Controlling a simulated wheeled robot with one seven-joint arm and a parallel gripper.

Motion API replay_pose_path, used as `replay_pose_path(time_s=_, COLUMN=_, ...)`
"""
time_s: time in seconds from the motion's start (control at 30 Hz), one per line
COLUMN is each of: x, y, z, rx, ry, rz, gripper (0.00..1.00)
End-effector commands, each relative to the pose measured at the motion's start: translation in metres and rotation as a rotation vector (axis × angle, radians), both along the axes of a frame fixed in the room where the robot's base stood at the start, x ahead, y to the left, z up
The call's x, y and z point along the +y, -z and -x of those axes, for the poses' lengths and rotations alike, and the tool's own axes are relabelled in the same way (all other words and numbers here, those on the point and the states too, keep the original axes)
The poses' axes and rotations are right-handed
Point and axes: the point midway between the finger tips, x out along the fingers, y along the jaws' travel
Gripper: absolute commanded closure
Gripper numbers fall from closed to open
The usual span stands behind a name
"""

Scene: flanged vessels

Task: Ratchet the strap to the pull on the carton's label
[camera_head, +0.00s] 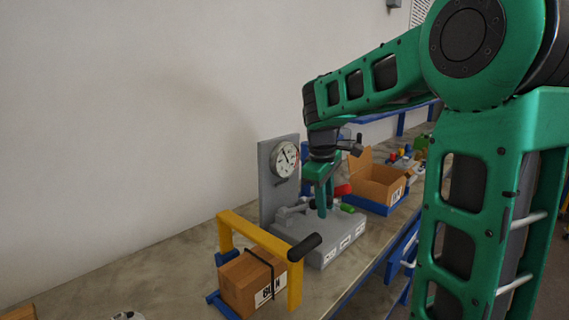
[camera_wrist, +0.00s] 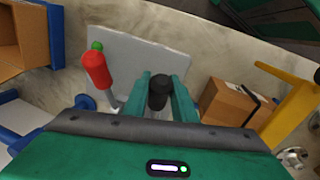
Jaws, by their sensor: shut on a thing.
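The brown carton (camera_head: 249,279) sits in a blue cradle under a yellow frame (camera_head: 240,226), with a dark strap around it. Its white label (camera_head: 270,290) faces front, but I cannot read the figure surely. The carton also shows in the wrist view (camera_wrist: 222,106). A round dial gauge (camera_head: 285,160) is on a grey upright panel behind the grey base block (camera_head: 320,250). My gripper (camera_head: 322,208) is above the block, left of the red handle (camera_head: 343,190). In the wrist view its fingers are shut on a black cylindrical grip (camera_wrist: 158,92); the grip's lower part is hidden.
A green-ended piece (camera_head: 347,208) is beside the red handle. An open cardboard box (camera_head: 377,184) stands in a blue tray at the right. The bench left of the frame is mostly clear.

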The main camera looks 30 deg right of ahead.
Motion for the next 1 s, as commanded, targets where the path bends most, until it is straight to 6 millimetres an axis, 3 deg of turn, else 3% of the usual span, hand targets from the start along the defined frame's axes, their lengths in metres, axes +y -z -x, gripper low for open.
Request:
replay_pose_path(time_s=0.63, x=0.0017, y=-0.0075, z=-0.0043, rx=-0.021, ry=-0.007, rz=0.003, gripper=1.0)
replay_pose_path(time_s=0.67, x=0.0017, y=-0.0077, z=-0.0044, rx=-0.021, ry=-0.007, rz=0.003, gripper=0.73)
replay_pose_path(time_s=0.73, x=0.0015, y=-0.007, z=-0.004, rx=-0.019, ry=-0.006, rz=0.002, gripper=0.57)
replay_pose_path(time_s=1.0, x=0.0006, y=-0.0046, z=-0.0027, rx=-0.013, ry=-0.002, rz=0.002, gripper=0.57)
